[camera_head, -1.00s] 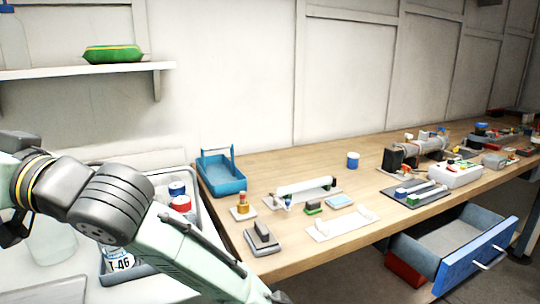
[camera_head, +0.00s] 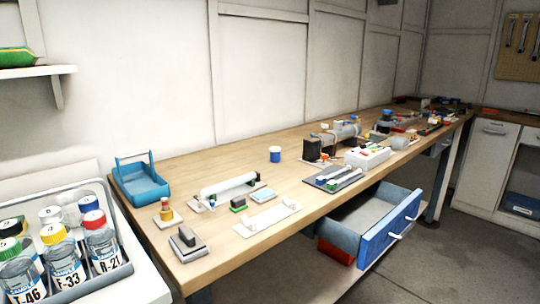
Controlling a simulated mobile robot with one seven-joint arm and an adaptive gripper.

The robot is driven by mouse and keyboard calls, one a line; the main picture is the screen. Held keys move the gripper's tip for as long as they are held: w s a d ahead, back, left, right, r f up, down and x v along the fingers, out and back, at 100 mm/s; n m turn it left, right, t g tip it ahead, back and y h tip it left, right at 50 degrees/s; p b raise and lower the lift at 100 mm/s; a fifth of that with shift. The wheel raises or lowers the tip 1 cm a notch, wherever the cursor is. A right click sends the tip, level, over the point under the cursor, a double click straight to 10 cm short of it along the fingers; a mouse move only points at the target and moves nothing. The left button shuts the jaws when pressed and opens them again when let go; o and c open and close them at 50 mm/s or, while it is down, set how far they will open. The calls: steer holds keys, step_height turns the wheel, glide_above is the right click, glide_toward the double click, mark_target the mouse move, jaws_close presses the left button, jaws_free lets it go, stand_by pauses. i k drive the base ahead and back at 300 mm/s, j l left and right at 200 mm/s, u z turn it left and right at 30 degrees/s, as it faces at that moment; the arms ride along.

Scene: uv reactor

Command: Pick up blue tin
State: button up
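A small blue tin (camera_head: 275,155) with a pale top stands upright on the wooden workbench (camera_head: 225,248), toward the back edge near the wall. Bare wood surrounds it, with a white tube on a plate to its front left and a dark device to its right. My gripper and arm are not in view now, so I cannot see the fingers.
A blue handled tray (camera_head: 141,182) sits at the bench's left end. A bottle rack (camera_head: 75,287) stands on a white surface at left. An open blue drawer (camera_head: 391,228) juts out below the bench front. Small devices and plates line the bench's front.

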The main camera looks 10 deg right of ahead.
mark_target(275, 152)
steer(key=u, duration=0.9)
steer(key=l+u, duration=0.7)
steer(key=k+l+u, duration=0.1)
steer(key=l+u, duration=0.25)
steer(key=k+l+u, duration=0.15)
steer(key=l, duration=0.2)
steer(key=k+l+u, duration=0.15)
steer(key=l, duration=0.2)
steer(key=k+l+u, duration=0.15)
steer(key=l, duration=0.15)
steer(key=k+l, duration=0.2)
steer(key=l, duration=0.15)
steer(key=k+l, duration=0.2)
steer(key=l, duration=0.15)
steer(key=k+l, duration=0.2)
steer(key=l, duration=0.15)
steer(key=i+l, duration=0.1)
steer(key=l, duration=0.3)
steer(key=i+l, duration=0.1)
steer(key=l, duration=0.25)
steer(key=u, duration=0.05)
